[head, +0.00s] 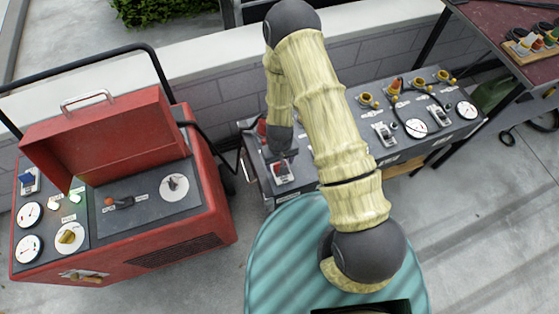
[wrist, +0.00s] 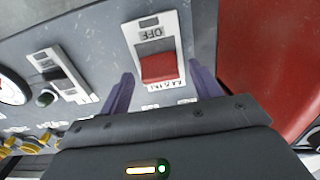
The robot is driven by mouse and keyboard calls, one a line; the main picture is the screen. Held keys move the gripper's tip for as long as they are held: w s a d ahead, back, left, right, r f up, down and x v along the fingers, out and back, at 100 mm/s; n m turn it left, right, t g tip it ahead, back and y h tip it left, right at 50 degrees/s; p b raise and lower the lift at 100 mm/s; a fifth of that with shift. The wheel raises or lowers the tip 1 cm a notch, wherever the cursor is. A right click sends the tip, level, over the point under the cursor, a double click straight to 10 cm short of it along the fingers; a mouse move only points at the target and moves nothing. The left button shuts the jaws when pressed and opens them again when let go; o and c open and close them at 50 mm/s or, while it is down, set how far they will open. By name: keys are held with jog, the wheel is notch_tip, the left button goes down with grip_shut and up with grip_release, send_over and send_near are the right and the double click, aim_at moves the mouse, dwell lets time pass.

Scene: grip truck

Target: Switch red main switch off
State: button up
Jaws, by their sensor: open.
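The red main switch (wrist: 159,67) is a red rocker on a white plate, set in a grey panel (wrist: 90,40). An upside-down OFF label is beside it on the plate, on the side away from my gripper body. In the head view, the switch (head: 281,170) is at the left end of the grey control box (head: 350,150). My gripper (wrist: 160,74) is open and empty. Its two purple fingers stand on either side of the switch, apart from it in the picture. The head view largely hides the fingers behind my dark wrist.
Another switch (wrist: 58,72) and a white gauge lie left in the wrist view. A red machine (head: 180,230) with its lid (head: 105,135) raised stands left of the grey box. A dark red table (head: 500,30) with connectors is at upper right. Paved floor is clear at lower right.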

jog(key=c, duration=1)
